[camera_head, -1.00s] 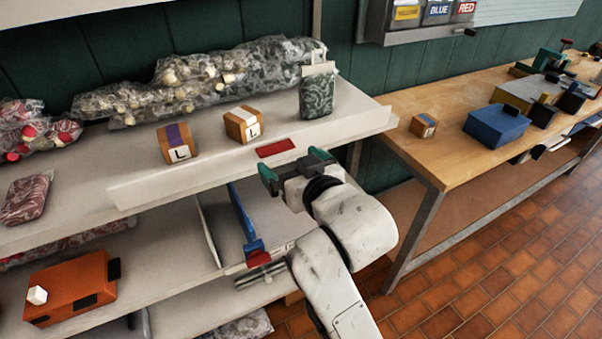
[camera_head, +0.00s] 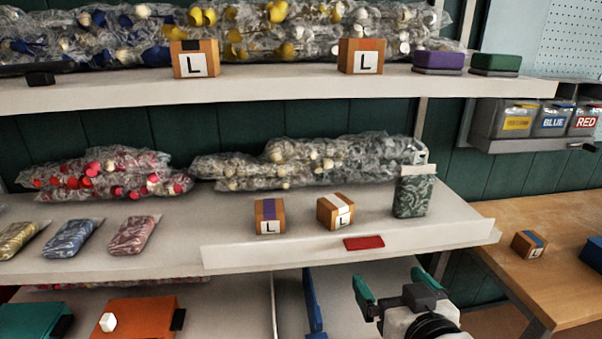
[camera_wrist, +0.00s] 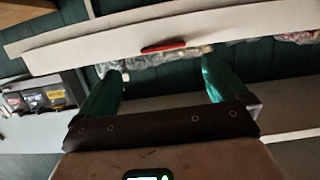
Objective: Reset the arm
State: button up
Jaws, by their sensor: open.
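My gripper (camera_head: 393,297) is at the lower right of the head view, in front of and below the middle shelf (camera_head: 130,265). Its two green-tipped fingers are apart, with nothing between them. In the wrist view, the green fingers of my gripper (camera_wrist: 163,85) stand wide apart. Beyond them is the pale shelf edge (camera_wrist: 100,45) with a red label (camera_wrist: 163,46). My gripper touches nothing that I can see. Most of my arm is below the head view's lower edge.
Boxes marked L, one with a purple stripe (camera_head: 270,216) and one with a white stripe (camera_head: 335,211), stand on the middle shelf beside a patterned green bag (camera_head: 413,192). An orange box (camera_head: 140,318) lies on the lower shelf. A wooden table (camera_head: 540,275) is at the right.

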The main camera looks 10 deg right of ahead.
jog(key=s+d+f+g, duration=0.3)
jog(key=s+f, duration=0.2)
jog(key=f, duration=0.4)
jog(key=s+d+f+g, duration=0.3)
jog(key=s+f+g, duration=0.15)
jog(key=f, duration=0.35)
jog(key=s+d+f+g, duration=0.1)
jog(key=s+f+g, duration=0.2)
jog(key=s, duration=0.6)
jog(key=s+f+g, duration=0.3)
jog(key=s+f, duration=0.5)
jog(key=s, duration=0.2)
jog(key=shift+d+f, duration=0.2)
jog(key=shift+d, duration=0.15)
jog(key=shift+g, duration=0.25)
